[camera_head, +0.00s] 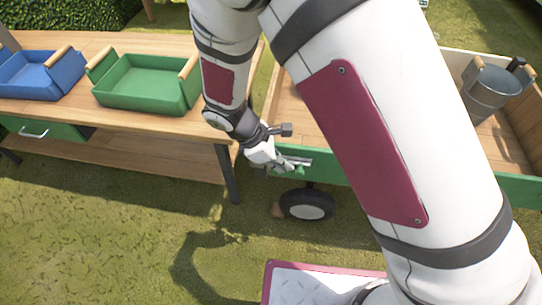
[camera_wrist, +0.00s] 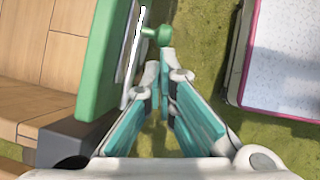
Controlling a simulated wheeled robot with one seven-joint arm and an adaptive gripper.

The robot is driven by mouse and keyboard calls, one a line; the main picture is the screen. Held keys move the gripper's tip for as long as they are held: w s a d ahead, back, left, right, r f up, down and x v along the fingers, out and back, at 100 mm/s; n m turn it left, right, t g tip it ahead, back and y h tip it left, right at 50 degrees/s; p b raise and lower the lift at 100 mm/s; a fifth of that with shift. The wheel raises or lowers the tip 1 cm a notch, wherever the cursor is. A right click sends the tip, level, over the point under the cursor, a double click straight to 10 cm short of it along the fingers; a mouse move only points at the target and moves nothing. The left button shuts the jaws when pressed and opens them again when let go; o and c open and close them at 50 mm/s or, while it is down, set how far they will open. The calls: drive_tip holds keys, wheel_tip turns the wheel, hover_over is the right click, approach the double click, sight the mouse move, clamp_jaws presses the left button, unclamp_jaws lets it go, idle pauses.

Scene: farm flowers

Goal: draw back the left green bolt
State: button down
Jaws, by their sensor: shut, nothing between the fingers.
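The green bolt's round knob (camera_wrist: 164,36) shows in the wrist view on a short green stem, at the side of the cart's green board (camera_wrist: 98,60). A pale metal strip (camera_wrist: 134,55) runs along that board beside the stem. My gripper (camera_wrist: 160,72) is shut and empty, its fingertips close to the knob. I cannot tell whether they touch it. In the head view my gripper (camera_head: 285,168) is at the left end of the cart's green board (camera_head: 345,170), and the bolt is too small there to make out clearly.
The wooden cart (camera_head: 277,90) holds a metal bucket (camera_head: 490,90) and stands on a black wheel (camera_head: 307,205). A wooden table (camera_head: 150,122) at left bears a blue tray (camera_head: 42,78) and a green tray (camera_head: 145,85). Open grass lies in front.

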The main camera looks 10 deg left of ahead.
drive_tip(key=shift+w+d+f, duration=0.1)
drive_tip(key=shift+d+f, duration=0.45)
drive_tip(key=shift+f, duration=0.05)
drive_tip(key=shift+d+f, duration=0.25)
drive_tip(key=shift+d, duration=0.65)
drive_tip(key=a+p+v, duration=0.1)
drive_tip(key=p+v, duration=0.3)
drive_tip(key=v, duration=1)
drive_tip(key=shift+a+f, duration=0.25)
